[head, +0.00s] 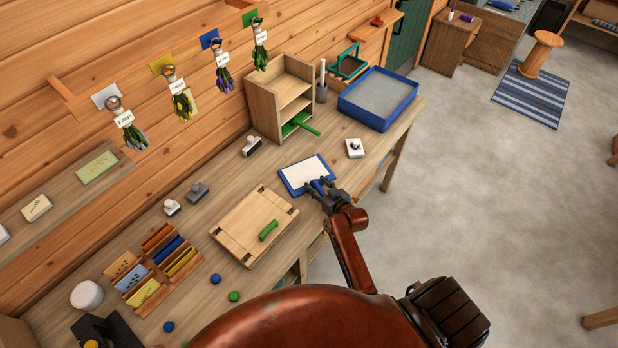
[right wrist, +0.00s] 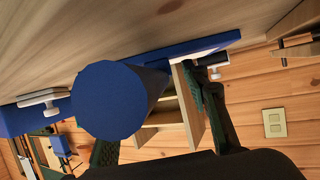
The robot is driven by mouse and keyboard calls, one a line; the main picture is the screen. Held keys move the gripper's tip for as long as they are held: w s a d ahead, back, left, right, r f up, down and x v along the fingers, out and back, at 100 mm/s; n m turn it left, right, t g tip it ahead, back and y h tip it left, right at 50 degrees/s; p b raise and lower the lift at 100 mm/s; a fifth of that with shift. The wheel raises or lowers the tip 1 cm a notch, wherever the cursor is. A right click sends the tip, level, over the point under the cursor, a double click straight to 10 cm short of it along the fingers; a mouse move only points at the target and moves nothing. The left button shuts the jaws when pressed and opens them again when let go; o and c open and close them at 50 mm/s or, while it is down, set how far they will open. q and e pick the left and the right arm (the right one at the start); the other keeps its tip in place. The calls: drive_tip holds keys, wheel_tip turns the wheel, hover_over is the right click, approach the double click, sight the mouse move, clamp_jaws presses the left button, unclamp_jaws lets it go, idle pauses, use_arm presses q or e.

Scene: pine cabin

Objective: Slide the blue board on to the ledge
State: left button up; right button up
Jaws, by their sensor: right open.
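The blue board (head: 293,184) lies flat on the workbench with a white sheet on top and a blue handle (head: 319,186) toward me. My right gripper (head: 318,190) is open at the handle. In the right wrist view the handle's round end (right wrist: 106,100) faces the camera between the spread fingers, with the board (right wrist: 205,47) behind it; I cannot tell whether a finger touches it. A wooden shelf unit (head: 265,108) with ledges stands beyond, against the wall. A green board (head: 297,124) with a handle sticks out of its lowest level. My left gripper is not in view.
A dark stamp (head: 252,146) sits near the shelf unit. A wooden press (head: 243,213) with a green handle is to the left. Bench between board and shelf is clear.

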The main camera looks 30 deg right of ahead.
drive_tip(key=shift+w, duration=0.15)
clamp_jaws()
idle(0.4)
